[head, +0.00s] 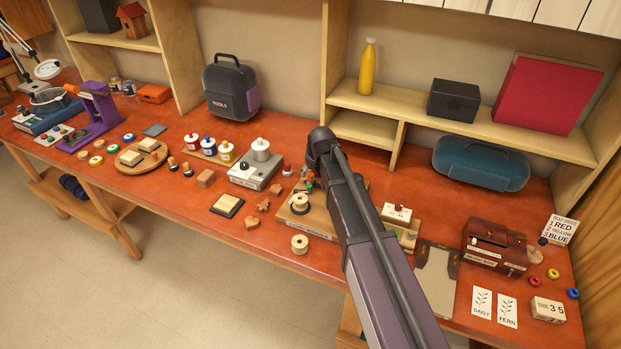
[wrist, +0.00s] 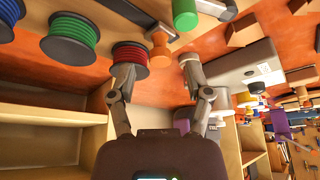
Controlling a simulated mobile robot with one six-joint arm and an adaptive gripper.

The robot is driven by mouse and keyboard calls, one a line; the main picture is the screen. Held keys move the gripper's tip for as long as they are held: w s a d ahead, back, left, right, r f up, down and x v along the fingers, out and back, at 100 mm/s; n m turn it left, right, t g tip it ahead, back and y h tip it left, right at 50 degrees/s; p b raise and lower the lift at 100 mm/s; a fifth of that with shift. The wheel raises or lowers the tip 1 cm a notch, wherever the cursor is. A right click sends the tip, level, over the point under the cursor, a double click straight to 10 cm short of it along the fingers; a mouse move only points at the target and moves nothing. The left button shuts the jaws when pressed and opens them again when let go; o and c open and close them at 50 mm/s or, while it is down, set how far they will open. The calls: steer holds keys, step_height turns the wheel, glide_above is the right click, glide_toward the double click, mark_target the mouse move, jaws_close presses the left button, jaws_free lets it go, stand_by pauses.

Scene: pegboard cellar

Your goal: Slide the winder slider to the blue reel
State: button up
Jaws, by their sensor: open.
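In the wrist view a row of reels runs along the wooden winder board: the blue reel (wrist: 11,12) at the top left corner, partly cut off, the green reel (wrist: 68,36), and the red reel (wrist: 129,53) nearest my gripper. An orange knob (wrist: 158,42), which looks like the winder slider's handle, stands just right of the red reel, beside a dark strip. My gripper (wrist: 156,75) is open and empty. Its fingertips are spread to either side below the knob, the left one close to the red reel. In the head view my arm hides most of the winder.
A green cylinder (wrist: 185,14) stands just beyond the knob. A grey box (head: 255,172) with a white spool is left of the winder in the head view. Wooden shelves (wrist: 45,130) stand close in the wrist view.

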steer(key=shift+w+a+f+b, duration=0.1)
steer(key=shift+w+f+b, duration=0.15)
steer(key=shift+f+b, duration=0.3)
steer(key=shift+f, duration=0.1)
steer(key=shift+c, duration=0.3)
jaws_close()
